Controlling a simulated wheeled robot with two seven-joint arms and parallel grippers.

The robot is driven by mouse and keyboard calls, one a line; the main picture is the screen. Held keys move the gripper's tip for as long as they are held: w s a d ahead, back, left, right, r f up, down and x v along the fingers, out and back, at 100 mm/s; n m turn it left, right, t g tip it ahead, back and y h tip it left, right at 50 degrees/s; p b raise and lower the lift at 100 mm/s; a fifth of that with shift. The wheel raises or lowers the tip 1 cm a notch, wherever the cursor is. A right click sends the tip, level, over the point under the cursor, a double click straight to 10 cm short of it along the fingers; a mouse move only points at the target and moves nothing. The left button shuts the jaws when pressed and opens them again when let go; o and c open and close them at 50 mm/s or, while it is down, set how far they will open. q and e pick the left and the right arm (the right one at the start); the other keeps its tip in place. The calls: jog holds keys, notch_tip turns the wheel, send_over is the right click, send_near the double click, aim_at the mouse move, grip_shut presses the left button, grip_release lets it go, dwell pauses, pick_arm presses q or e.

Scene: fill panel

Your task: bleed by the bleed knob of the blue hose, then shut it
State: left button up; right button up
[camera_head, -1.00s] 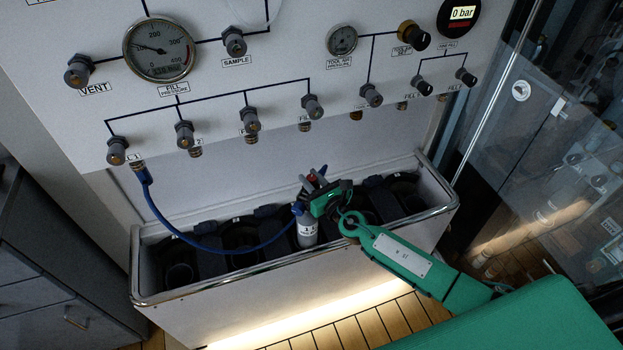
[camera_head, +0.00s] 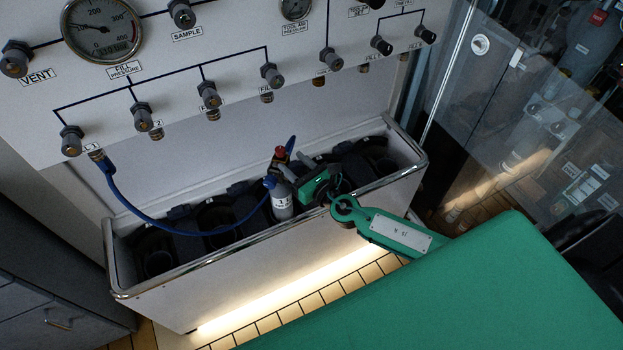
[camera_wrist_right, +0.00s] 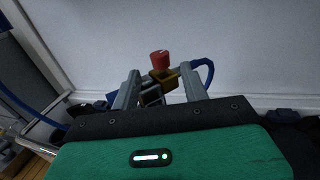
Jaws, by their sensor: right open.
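The knob also shows above the cylinder in the head view (camera_head: 280,151). My right gripper (camera_head: 293,175) is open beside the fitting, on its right. In the right wrist view, its two fingers (camera_wrist_right: 160,88) stand apart, with the fitting and knob visible between and beyond them. Whether they touch is unclear. My left gripper is out of view.
The white fill panel (camera_head: 225,45) carries several grey valve knobs and a fill pressure gauge (camera_head: 103,28). Below it, a trough (camera_head: 265,245) with a metal rim holds dark cylinder bays. A glass partition (camera_head: 500,110) stands at the right.

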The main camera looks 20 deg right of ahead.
aim_at(281, 151)
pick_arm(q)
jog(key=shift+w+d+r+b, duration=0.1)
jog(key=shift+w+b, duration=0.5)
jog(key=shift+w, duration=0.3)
pick_arm(e)
jog(key=v, duration=0.7)
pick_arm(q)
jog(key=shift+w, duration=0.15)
pick_arm(e)
jog(key=shift+o, duration=0.2)
jog(key=shift+s+d+r, duration=0.1)
